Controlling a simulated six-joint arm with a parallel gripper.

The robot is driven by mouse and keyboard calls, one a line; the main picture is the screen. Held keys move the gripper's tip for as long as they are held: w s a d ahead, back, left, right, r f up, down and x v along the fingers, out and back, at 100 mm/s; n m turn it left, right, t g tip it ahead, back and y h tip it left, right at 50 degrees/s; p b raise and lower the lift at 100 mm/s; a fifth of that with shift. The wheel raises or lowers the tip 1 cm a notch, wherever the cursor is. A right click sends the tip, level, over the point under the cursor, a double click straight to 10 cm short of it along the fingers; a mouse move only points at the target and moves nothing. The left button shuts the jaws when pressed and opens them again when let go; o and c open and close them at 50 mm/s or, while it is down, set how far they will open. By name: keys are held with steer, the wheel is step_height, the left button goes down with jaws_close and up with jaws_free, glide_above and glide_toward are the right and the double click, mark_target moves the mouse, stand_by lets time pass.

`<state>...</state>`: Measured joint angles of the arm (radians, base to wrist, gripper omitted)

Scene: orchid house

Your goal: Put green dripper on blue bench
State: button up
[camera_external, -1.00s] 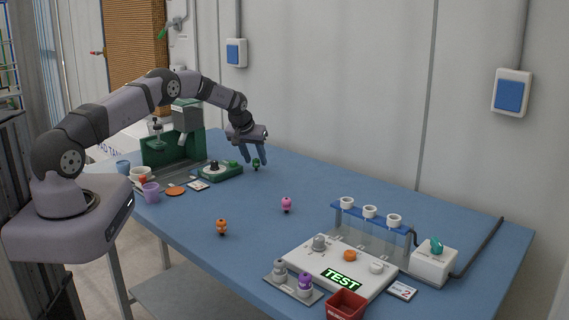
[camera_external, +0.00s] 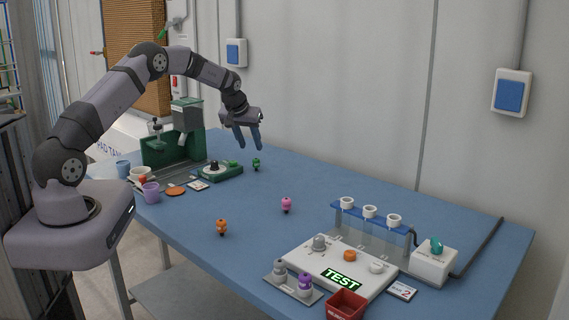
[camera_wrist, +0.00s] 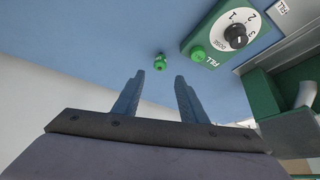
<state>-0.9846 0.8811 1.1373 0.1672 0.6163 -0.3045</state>
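The green dripper (camera_external: 256,163) stands upright on the blue bench (camera_external: 255,210), just right of the green dial box. In the wrist view the green dripper (camera_wrist: 160,62) is on the blue surface, beyond my fingertips. My gripper (camera_external: 247,146) is open and empty, raised above the bench over the dripper. Its two blue fingers (camera_wrist: 159,76) are spread in the wrist view, with nothing between them.
A green dial box (camera_external: 221,172) with a black knob (camera_wrist: 235,37) and a green button (camera_wrist: 197,53) is close by. A pink dripper (camera_external: 286,204) and an orange dripper (camera_external: 221,226) stand mid-bench. A white test panel (camera_external: 340,265) is at the front right. The wall is behind.

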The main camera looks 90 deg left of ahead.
steer(key=shift+b+v, duration=0.45)
steer(key=shift+v, duration=1.8)
steer(key=w+d+f+m+h, duration=0.1)
steer(key=w+d+m+h, duration=0.2)
steer(key=d, duration=1.4)
steer(key=w+d+m+h, duration=0.15)
steer(key=d+m, duration=0.25)
steer(key=d, duration=1.2)
steer(key=s+d+f+m+g, duration=0.1)
steer(key=s+d+f+m, duration=0.1)
steer(key=s+d, duration=0.6)
steer(key=s+d+f+m+g+h, duration=0.1)
steer(key=s+d+m, duration=0.3)
steer(key=s+d, duration=0.4)
steer(key=d+f, duration=0.1)
steer(key=d, duration=0.4)
steer(key=shift+s+d, duration=0.2)
steer(key=shift+d, duration=0.05)
steer(key=shift+f, duration=0.15)
